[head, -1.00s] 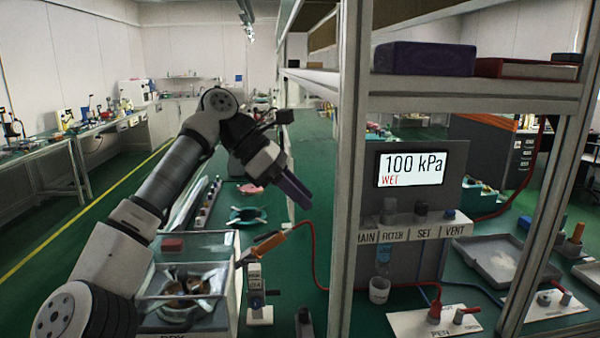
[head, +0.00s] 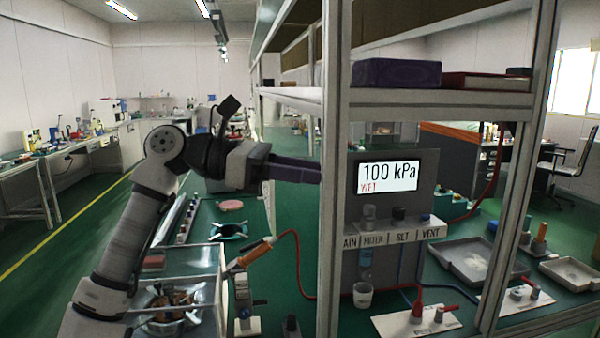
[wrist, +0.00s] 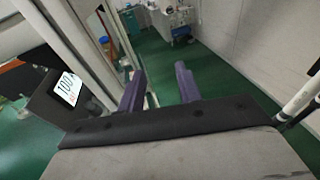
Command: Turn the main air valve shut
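The air panel (head: 437,185) stands behind the shelf's front post in the head view, with a display (head: 388,177) reading 100 kPa and a red word, WET. Its label strip (head: 388,239) shows AIN, FILTER, SET and VENT; the post cuts off the start of MAIN. The main valve's knob is not visible, apparently hidden by the post. My gripper (head: 318,173) points right, its tips at the post's left edge in the picture, touching nothing that I can see. In the wrist view, my gripper (wrist: 160,82) has its two purple fingers apart with nothing between them.
The grey post (head: 338,130) and shelf board (head: 440,100) stand close to my gripper. In the wrist view the display (wrist: 67,88) lies left, beyond the frame. An orange-handled tool (head: 255,250) with a red hose and a glass-sided box (head: 195,260) stand below.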

